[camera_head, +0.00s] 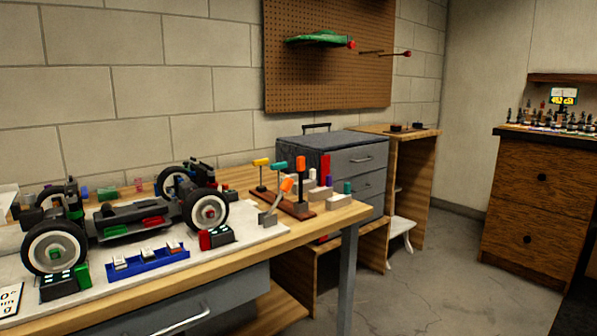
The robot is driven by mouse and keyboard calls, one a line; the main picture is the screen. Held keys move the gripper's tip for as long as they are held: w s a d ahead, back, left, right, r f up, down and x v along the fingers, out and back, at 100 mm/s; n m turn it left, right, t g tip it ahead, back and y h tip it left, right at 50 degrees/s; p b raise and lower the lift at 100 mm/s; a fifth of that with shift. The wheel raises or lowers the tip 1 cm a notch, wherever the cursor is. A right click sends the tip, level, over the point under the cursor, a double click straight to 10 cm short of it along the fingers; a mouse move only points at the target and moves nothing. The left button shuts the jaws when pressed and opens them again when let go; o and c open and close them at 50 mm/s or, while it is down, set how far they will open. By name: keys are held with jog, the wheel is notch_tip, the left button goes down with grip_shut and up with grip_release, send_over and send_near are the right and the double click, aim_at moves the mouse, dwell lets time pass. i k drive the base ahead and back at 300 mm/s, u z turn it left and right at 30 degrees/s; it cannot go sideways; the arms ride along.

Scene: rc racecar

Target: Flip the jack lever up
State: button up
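The RC car chassis (125,213) with large white-rimmed wheels stands on a pale mat on the workbench at the left. Low dark blocks sit by its near wheels: one (58,287) with a green part at the left, one (217,235) with a red part at the right. I cannot tell which part is the jack lever or how it is set. My gripper is not in view.
A blue tray (148,262) with small parts lies in front of the car. Tools with yellow, teal and orange handles stand on a wooden rack (297,208) at the bench's right end. A grey drawer chest (345,156) stands behind. The floor (420,295) at the right is clear.

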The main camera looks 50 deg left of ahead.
aim_at(287, 183)
jog(key=u, duration=0.65)
jog(key=i, duration=1.4)
jog(key=u, duration=1.85)
jog(key=i, duration=0.75)
jog(key=z, duration=1.05)
jog(key=k, duration=0.95)
jog(key=u, duration=1.5)
